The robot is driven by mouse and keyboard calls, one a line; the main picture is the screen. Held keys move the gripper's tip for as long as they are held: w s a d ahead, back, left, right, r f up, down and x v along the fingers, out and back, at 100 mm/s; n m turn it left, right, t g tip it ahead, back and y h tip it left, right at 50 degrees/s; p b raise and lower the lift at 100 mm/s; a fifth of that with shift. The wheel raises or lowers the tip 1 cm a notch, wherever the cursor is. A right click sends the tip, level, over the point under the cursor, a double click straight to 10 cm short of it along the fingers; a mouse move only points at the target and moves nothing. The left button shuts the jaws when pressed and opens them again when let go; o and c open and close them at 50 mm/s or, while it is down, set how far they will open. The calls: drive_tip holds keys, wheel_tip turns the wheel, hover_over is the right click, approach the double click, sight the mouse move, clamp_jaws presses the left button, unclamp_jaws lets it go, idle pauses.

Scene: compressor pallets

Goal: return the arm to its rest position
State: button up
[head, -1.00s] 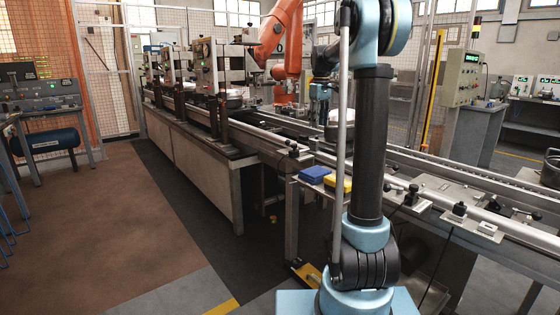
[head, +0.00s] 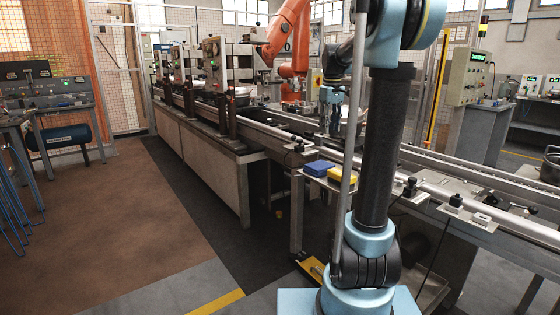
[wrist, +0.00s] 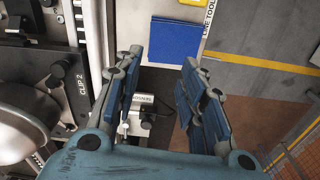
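My arm stands upright in the head view, its light-blue and black links rising in front of the conveyor line. My gripper (head: 331,132) hangs from the forearm, pointing down above the line, just left of the upright link. In the wrist view my gripper (wrist: 162,57) has its two blue-padded fingers spread apart.
An orange robot arm (head: 290,38) stands behind. A round metal part (wrist: 20,125) shows at the wrist view's left. The brown floor (head: 110,220) at left is clear.

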drive_tip(key=s+f+m, duration=0.2)
drive_tip(key=s+f, duration=0.6)
drive_tip(key=s, duration=0.3)
drive_tip(key=s+f+m+t, duration=0.1)
drive_tip(key=s+f, duration=0.6)
drive_tip(key=s, duration=0.5)
drive_tip(key=s+f+m, duration=0.2)
drive_tip(key=s+f, duration=0.6)
drive_tip(key=s, duration=0.4)
drive_tip(key=shift+s+a+f+m+t, duration=0.2)
drive_tip(key=shift+f+m+t, duration=0.1)
drive_tip(key=shift+f+t, duration=0.1)
drive_tip(key=shift+w+f, duration=0.15)
drive_tip(key=shift+w, duration=0.25)
